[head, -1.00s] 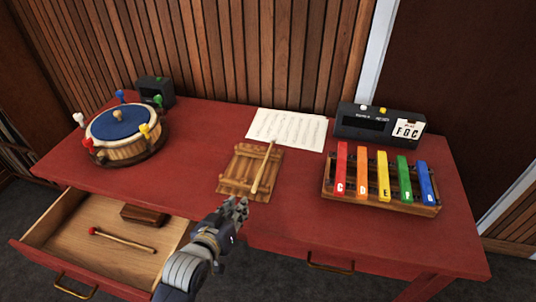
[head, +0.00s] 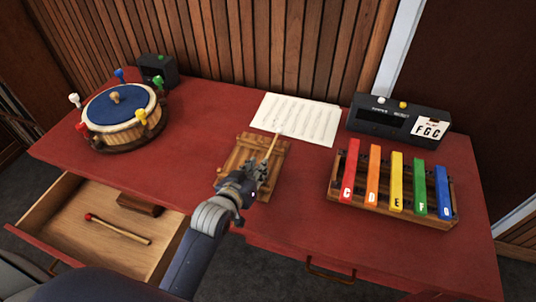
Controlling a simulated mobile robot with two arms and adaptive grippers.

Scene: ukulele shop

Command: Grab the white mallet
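The white mallet (head: 271,148), with a pale tip and a light wooden handle, lies slanted on a slatted wooden rest (head: 245,153) on the red desk. My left gripper (head: 251,182) is over the lower part of the rest, at the handle's near end, and hides that end. I cannot tell whether its fingers touch the handle, or whether they are open or shut. My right gripper is not in view.
The red desk (head: 210,120) bears a drum with coloured pegs (head: 115,125) at left, a sheet of music (head: 296,117), a black device (head: 385,123) and a coloured xylophone (head: 397,185) at right. An open drawer (head: 85,245) holds a red-headed mallet (head: 118,229).

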